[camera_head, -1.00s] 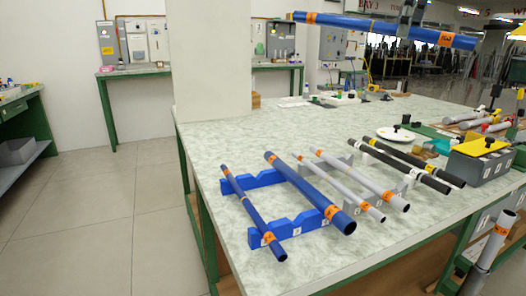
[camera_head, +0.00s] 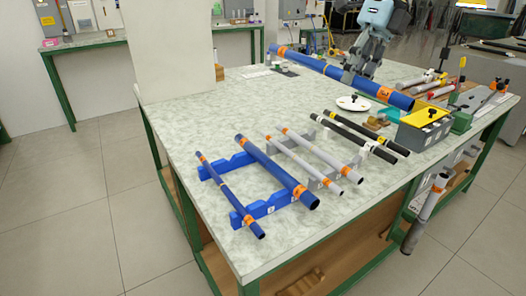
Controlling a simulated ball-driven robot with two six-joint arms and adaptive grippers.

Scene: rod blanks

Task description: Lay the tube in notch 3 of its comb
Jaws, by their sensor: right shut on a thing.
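My right gripper (camera_head: 352,75) is shut on a long blue tube (camera_head: 312,63) with orange bands near both ends. It holds the tube above the far part of the table, tilted down to the right in the picture. The blue comb (camera_head: 258,210) has two notched rails and stands at the table's left front. A thin blue tube (camera_head: 228,192) lies across its left end and a thicker blue tube (camera_head: 272,168) lies farther right. The notch numbers are too small to read. My left gripper is not in view.
Right of the blue comb, a grey comb (camera_head: 315,183) bears two grey tubes (camera_head: 311,162). Dark tubes (camera_head: 352,137) lie beyond. The table's left side is clear.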

